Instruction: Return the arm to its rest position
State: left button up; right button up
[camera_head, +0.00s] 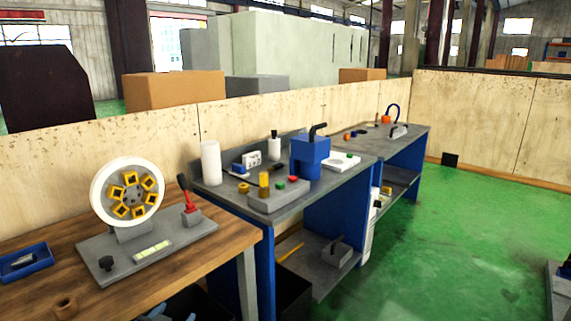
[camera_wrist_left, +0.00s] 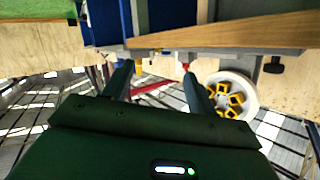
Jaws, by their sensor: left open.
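My left gripper (camera_wrist_left: 158,72) shows in the left wrist view, with its two dark fingers apart and nothing between them. Its view is upside down.
A blue tray (camera_head: 25,263) lies at the bench's left end. A grey-topped blue workbench (camera_head: 340,180) holds a white cylinder (camera_head: 211,163), a blue machine (camera_head: 310,155) and small parts. Plywood panels (camera_head: 490,110) stand behind. The green floor (camera_head: 440,240) at right is mostly open.

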pick_arm(q)
jog(key=s+d+f+g+h, duration=0.1)
jog(key=s+d+f, duration=0.2)
jog(key=s, duration=0.5)
jog(key=s+d+f+g, duration=0.1)
jog(key=s+d+f, duration=0.2)
jog(key=s, duration=0.6)
jog(key=s+d+f+g+h, duration=0.1)
jog(key=s+d+f+g, duration=0.1)
jog(key=s+d, duration=0.3)
jog(key=s+f, duration=0.1)
jog(key=s, duration=0.3)
jog(key=shift+s+n+h, duration=0.25)
jog(key=shift+n+h, duration=0.05)
jog(key=shift+n, duration=0.1)
dwell(0.3)
